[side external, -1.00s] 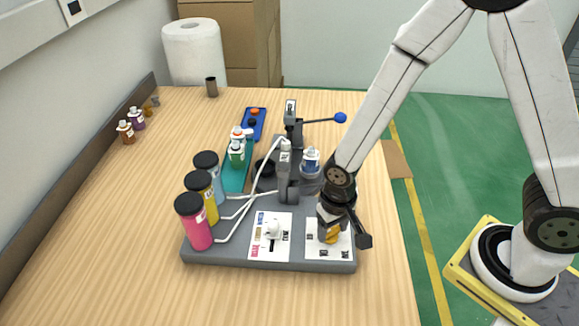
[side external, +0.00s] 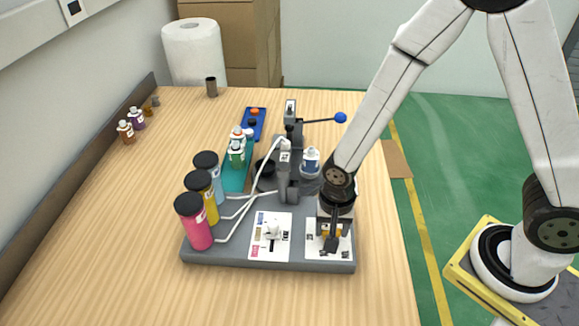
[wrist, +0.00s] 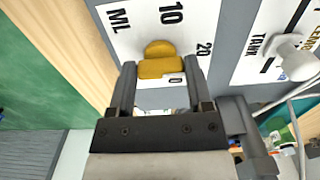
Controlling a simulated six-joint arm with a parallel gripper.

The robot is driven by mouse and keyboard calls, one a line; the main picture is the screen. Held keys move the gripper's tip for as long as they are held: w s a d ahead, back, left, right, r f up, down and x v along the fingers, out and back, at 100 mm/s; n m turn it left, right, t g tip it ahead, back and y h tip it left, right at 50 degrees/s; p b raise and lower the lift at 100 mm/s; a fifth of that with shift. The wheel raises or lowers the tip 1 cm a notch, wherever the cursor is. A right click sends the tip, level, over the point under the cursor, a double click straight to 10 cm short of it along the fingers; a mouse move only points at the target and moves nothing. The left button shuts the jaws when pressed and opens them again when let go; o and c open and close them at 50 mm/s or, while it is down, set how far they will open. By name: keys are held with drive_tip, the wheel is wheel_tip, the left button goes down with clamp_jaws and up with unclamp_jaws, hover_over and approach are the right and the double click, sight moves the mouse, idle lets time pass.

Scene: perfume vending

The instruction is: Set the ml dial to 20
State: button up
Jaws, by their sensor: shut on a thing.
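The ml dial (wrist: 158,66) is a yellow knob on a white card (wrist: 122,45) marked ML, 10 and 20, with another mark partly hidden near my fingers. In the wrist view my gripper (wrist: 157,74) is shut on the dial, one finger on each side. The 20 mark (wrist: 203,49) lies to the right of the dial and the 10 mark (wrist: 171,14) lies above it. Which mark the dial points to I cannot tell. In the side view my gripper (side external: 328,236) is down over the card (side external: 313,248) and mostly hides the dial.
The white tank dial (side external: 271,231) stands on its own card to the left. Pink (side external: 194,222), yellow (side external: 202,197) and blue-grey bottles with tubes stand at the base's left. A press with a blue-knobbed lever (side external: 340,118) stands behind. The table's right edge is close.

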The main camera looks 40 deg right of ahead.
drive_tip(key=o, duration=1.3)
drive_tip(key=shift+r, duration=0.2)
drive_tip(key=shift+r, duration=3.7)
drive_tip(key=shift+s+d+r+n+t, duration=0.2)
drive_tip(key=shift+d+r+n+t, duration=0.3)
drive_tip(key=shift+d+n, duration=1.15)
drive_tip(key=shift+s+d+r+n+t, duration=0.3)
drive_tip(key=shift+d+r+n, duration=0.35)
drive_tip(key=shift+d+n, duration=0.95)
drive_tip(key=shift+s+d+r+n+t, duration=0.1)
drive_tip(key=shift+d+r+n+t, duration=0.45)
drive_tip(key=shift+d+n, duration=1.1)
